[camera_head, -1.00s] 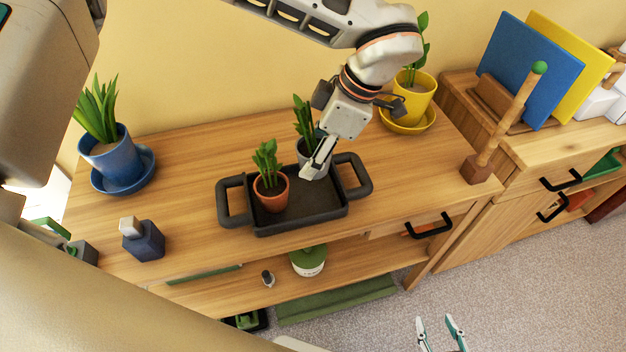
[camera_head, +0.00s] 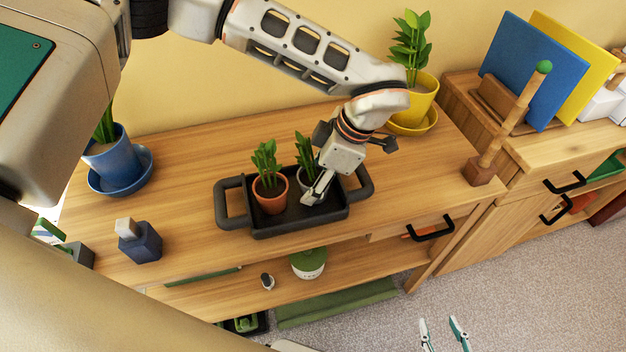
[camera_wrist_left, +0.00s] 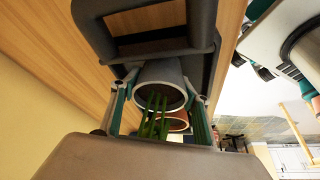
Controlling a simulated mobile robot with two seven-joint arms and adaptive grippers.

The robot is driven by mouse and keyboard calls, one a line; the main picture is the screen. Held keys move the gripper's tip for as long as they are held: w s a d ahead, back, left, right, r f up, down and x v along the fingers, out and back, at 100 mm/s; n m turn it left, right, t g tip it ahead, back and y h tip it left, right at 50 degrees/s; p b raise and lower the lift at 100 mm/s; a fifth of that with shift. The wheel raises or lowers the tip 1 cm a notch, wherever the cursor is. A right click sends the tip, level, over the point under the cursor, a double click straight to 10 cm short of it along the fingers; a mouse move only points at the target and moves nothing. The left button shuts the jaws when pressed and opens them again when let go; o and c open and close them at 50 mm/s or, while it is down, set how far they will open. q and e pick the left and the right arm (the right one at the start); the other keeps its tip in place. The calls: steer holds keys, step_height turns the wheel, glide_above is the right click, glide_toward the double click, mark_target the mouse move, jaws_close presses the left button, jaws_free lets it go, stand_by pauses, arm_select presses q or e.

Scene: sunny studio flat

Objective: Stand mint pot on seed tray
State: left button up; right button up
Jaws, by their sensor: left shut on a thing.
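The grey pot with a green plant, which I take as the mint pot (camera_head: 301,178), is between the fingers of my left gripper (camera_head: 317,190). In the left wrist view the grey pot (camera_wrist_left: 160,72) sits upright between both fingers. The black seed tray (camera_head: 262,231) with two raised handles stands on the wooden cabinet top. The grey pot is over or on the tray's middle; I cannot tell whether its base touches. A terracotta pot (camera_head: 271,200) with a plant stands on the tray just left of it. My right gripper (camera_head: 441,326) is open and empty at the bottom edge.
A blue pot (camera_head: 112,163) on a saucer and a dark blue bottle (camera_head: 140,243) stand to the left. A yellow pot (camera_head: 417,101) stands behind at right. A wooden post (camera_head: 509,125) stands at the right end.

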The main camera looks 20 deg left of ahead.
arm_select(q)
steer(key=o, duration=1.3)
steer(key=shift+f, duration=0.15)
steer(key=p+v, duration=0.1)
steer(key=v, duration=1.1)
steer(key=shift+a, duration=0.1)
